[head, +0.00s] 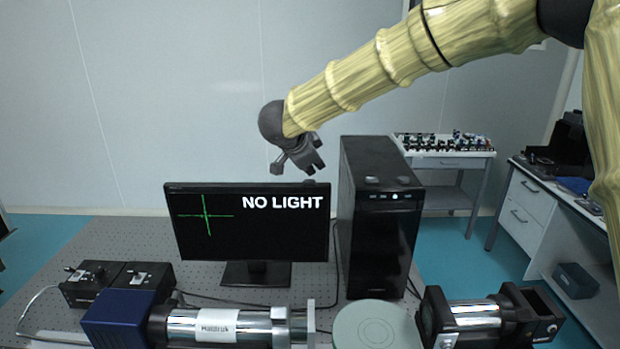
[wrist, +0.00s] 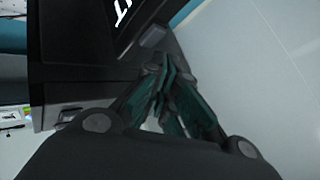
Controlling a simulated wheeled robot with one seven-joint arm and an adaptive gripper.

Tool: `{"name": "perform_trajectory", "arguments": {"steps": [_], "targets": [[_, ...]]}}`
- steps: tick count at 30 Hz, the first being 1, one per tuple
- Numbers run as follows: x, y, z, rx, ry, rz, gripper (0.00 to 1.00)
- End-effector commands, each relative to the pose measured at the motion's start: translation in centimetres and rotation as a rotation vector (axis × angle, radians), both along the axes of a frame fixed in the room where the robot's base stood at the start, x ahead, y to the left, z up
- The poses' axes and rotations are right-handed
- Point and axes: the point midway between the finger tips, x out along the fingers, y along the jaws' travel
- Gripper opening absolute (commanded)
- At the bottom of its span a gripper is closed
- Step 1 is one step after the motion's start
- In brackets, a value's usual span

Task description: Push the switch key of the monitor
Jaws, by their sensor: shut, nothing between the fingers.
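The black monitor (head: 255,240) stands on the optical table, its screen reading "NO LIGHT" beside a green cross. A small dark key (head: 309,182) sits on its top edge near the right corner. In the wrist view a grey block, which looks like this key (wrist: 153,36), shows beside the lettered screen (wrist: 122,10), just beyond my fingertips. My gripper (head: 298,166) is shut and empty, pointing down above the monitor's top right. Its fingers also show in the wrist view (wrist: 163,72). A gap appears between fingertips and key in the head view; contact cannot be told from the wrist view.
A black computer tower (head: 376,230) stands close right of the monitor, with small grey pieces on top. Optical devices, including a blue-ended cylinder (head: 125,318), a green disc (head: 375,327) and a mount (head: 480,318), line the front.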

Motion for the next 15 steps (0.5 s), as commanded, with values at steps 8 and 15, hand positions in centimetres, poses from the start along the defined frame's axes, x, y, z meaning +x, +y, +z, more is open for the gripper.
{"name": "perform_trajectory", "arguments": {"steps": [8,15], "targets": [[0.0,0.0,2.3,0.001,0.0,0.0,0.0],[0.0,0.0,3.9,0.001,0.0,0.001,0.0]]}}
